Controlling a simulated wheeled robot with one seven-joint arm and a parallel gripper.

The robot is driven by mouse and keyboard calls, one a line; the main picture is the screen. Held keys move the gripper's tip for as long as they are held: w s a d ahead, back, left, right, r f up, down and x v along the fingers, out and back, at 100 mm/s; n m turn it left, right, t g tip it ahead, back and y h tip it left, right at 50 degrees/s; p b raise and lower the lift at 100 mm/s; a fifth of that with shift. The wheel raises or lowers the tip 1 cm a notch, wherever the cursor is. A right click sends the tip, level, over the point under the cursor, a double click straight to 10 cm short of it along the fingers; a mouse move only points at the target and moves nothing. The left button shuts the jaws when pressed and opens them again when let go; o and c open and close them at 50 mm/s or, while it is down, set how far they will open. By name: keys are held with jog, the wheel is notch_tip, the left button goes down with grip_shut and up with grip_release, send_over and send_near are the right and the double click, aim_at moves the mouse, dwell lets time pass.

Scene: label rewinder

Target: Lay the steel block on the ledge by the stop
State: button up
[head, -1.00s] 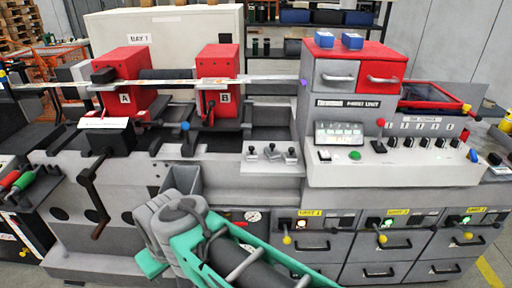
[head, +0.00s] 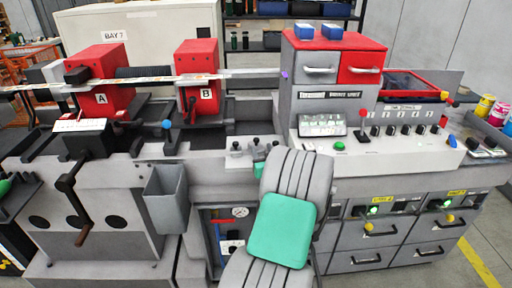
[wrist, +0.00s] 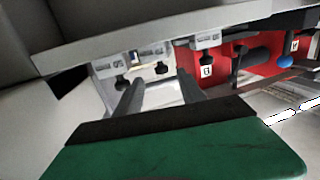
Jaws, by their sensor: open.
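My gripper (wrist: 159,82) shows in the wrist view as two grey fingers standing apart, with nothing clearly between them. The wrist picture is upside down; beyond the fingers are small dark knobs on grey mounts and a pale panel. In the head view my arm hides most of the gripper, which is close to the small switch panel (head: 240,160) at the machine's front. I cannot pick out the steel block, the ledge or the stop with certainty in either view. My arm covers part of the machine front.
Red unit B (head: 197,80) and red unit A (head: 100,95) stand left, with a pale web running past them. A grey open bin (head: 167,200) hangs at the front. The control console (head: 385,150), with a red lever (head: 364,122), stands right of my arm.

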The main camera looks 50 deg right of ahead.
aim_at(257, 139)
jog(key=x, duration=0.1)
jog(key=p+x, duration=0.1)
jog(key=x, duration=0.1)
jog(key=p+x, duration=0.1)
jog(key=shift+w+d+r, duration=0.15)
jog(key=shift+w+r, duration=0.2)
jog(key=shift+w, duration=0.05)
jog(key=shift+s, duration=0.1)
grip_shut()
dwell(0.8)
jog(key=shift+r, duration=0.1)
